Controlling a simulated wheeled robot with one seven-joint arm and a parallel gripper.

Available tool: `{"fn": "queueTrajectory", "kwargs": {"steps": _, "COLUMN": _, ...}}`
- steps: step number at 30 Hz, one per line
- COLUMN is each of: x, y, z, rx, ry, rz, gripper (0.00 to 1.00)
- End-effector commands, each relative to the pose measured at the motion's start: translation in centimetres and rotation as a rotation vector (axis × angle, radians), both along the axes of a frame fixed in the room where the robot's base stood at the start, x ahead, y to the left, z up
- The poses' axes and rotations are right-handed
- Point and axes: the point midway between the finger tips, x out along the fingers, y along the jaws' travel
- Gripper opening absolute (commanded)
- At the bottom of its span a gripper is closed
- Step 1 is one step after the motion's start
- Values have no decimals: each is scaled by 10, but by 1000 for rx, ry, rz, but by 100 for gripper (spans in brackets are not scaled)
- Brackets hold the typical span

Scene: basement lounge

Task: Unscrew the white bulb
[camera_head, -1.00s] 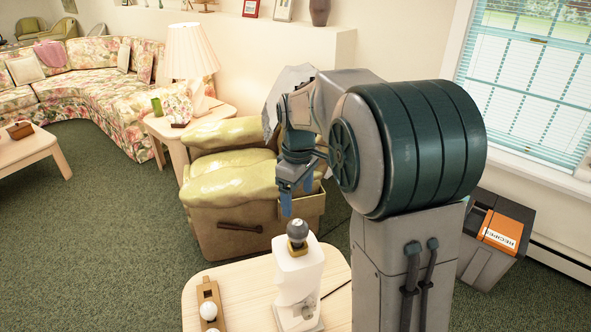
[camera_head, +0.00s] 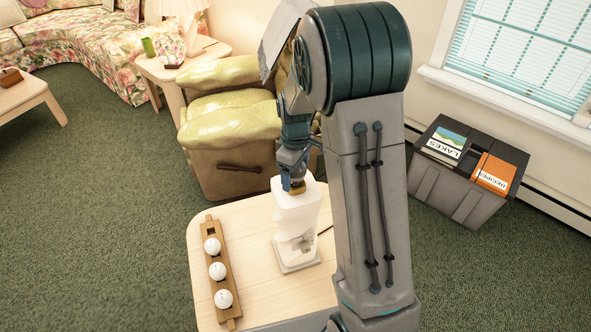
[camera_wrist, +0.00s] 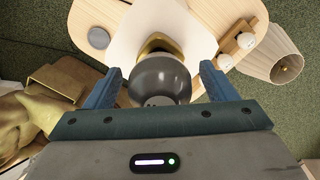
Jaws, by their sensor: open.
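A white lamp body (camera_head: 299,222) without a shade stands on the light wooden table, with a brass socket (camera_wrist: 158,43) on top. The round bulb (camera_wrist: 160,82) in that socket looks dark grey, not white. My gripper (camera_wrist: 160,69) is open, with one blue finger on each side of the bulb and a visible gap on both sides. White round bulbs (camera_head: 217,271) sit in a wooden rack (camera_head: 231,312) left of the lamp.
The rack has an empty slot at its far end. A pale lampshade (camera_wrist: 272,54) shows at right in the wrist view. A green-yellow armchair (camera_head: 225,150) stands behind the table (camera_head: 262,300).

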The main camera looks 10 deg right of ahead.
Motion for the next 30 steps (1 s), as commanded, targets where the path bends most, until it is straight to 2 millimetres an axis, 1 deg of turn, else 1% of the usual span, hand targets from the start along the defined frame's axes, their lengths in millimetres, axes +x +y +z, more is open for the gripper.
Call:
{"fn": "queueTrajectory", "kwargs": {"steps": 4, "x": 0, "y": 0, "z": -4, "rx": 0, "ry": -1, "rz": 0, "gripper": 79}}
{"fn": "queueTrajectory", "kwargs": {"steps": 10, "x": 0, "y": 0, "z": -4, "rx": 0, "ry": -1, "rz": 0, "gripper": 79}}
{"fn": "queueTrajectory", "kwargs": {"steps": 11, "x": 0, "y": 0, "z": -4, "rx": 0, "ry": -1, "rz": 0, "gripper": 70}}
{"fn": "queueTrajectory", "kwargs": {"steps": 12, "x": 0, "y": 0, "z": -4, "rx": 0, "ry": -1, "rz": 0, "gripper": 59}}
{"fn": "queueTrajectory", "kwargs": {"steps": 15, "x": 0, "y": 0, "z": -4, "rx": 0, "ry": -1, "rz": 0, "gripper": 34}}
{"fn": "queueTrajectory", "kwargs": {"steps": 20, "x": 0, "y": 0, "z": -4, "rx": 0, "ry": -1, "rz": 4, "gripper": 35}}
{"fn": "queueTrajectory", "kwargs": {"steps": 23, "x": 0, "y": 0, "z": -4, "rx": 1, "ry": -1, "rz": 37, "gripper": 35}}
{"fn": "queueTrajectory", "kwargs": {"steps": 26, "x": 0, "y": -1, "z": -4, "rx": 2, "ry": -1, "rz": 112, "gripper": 35}}
{"fn": "queueTrajectory", "kwargs": {"steps": 30, "x": 0, "y": -1, "z": -4, "rx": 2, "ry": -1, "rz": 286, "gripper": 35}}
